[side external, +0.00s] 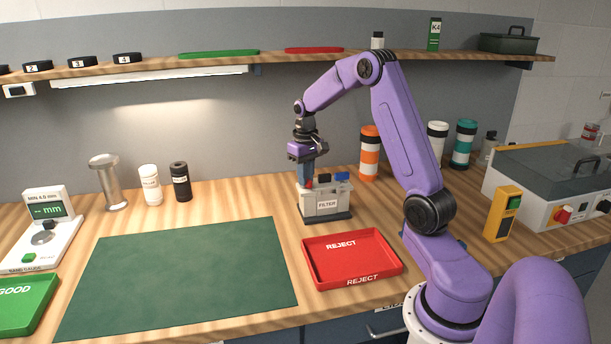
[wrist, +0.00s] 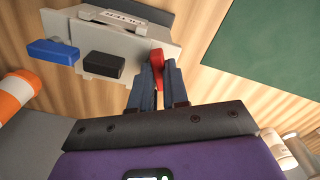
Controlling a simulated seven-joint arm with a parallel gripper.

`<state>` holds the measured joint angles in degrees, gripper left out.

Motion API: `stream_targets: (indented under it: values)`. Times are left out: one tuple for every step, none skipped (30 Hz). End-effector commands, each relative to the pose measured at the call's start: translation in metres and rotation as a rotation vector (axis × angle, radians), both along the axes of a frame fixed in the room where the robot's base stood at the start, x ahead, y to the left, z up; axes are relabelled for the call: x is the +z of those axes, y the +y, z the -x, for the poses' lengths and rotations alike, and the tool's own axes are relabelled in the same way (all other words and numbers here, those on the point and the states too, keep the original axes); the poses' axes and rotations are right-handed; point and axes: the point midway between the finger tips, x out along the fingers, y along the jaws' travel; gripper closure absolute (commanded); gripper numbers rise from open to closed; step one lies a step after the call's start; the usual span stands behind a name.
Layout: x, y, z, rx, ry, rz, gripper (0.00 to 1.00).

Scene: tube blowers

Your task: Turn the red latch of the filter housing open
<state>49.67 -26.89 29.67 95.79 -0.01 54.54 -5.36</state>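The filter housing (side external: 325,203) is a light grey box labelled FILTER on a dark base, standing on the bench behind the red tray. In the wrist view the housing (wrist: 165,45) is at the upper left, with its red latch (wrist: 157,57) at its near right edge. My gripper (side external: 306,184) points down at the left end of the housing. In the wrist view my gripper's blue-grey fingers (wrist: 158,72) lie close on both sides of the red latch and appear shut on it. The fingers hide the latch's lower part.
A blue block (wrist: 53,52) and a black block (wrist: 103,66) sit on the housing beside the latch. The red REJECT tray (side external: 352,259) is in front, the green mat (side external: 185,280) is clear at left, and an orange-and-white container (side external: 369,155) stands behind.

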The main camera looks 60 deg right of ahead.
Motion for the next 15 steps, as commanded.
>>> stream_targets:
  values:
    - [0.0003, 0.0004, -0.0002, -0.002, 0.0, 0.0, 1.0]
    - [0.0003, 0.0005, -0.0003, -0.007, 0.0, 0.0, 1.0]
    - [0.0004, 0.0007, -0.0003, -0.019, 0.0, 0.0, 1.0]
    - [0.0004, 0.0008, -0.0005, -0.033, 0.0, 0.0, 1.0]
    - [0.0005, 0.001, -0.0004, -0.052, 0.0, 0.0, 1.0]
    - [0.0005, 0.0018, -0.0008, -0.081, 0.0, 0.0, 1.0]
    - [0.0005, 0.0017, -0.0006, -0.109, 0.0, 0.0, 1.0]
    - [0.0005, 0.0025, -0.0011, -0.138, 0.0, 0.0, 1.0]
    - [0.0005, 0.0026, -0.0013, -0.182, 0.0, 0.0, 1.0]
    - [0.0005, 0.0029, -0.0015, -0.215, -0.001, 0.0, 1.0]
    - [0.0005, 0.0032, -0.0017, -0.248, -0.001, 0.0, 1.0]
    - [0.0005, 0.0037, -0.002, -0.291, -0.001, 0.0, 1.0]
    - [0.0005, 0.0037, -0.0021, -0.322, -0.001, 0.0, 1.0]
    - [0.0005, 0.0043, -0.0024, -0.352, 0.0, 0.0, 1.0]
    - [0.0005, 0.0044, -0.0024, -0.388, 0.0, 0.0, 1.0]
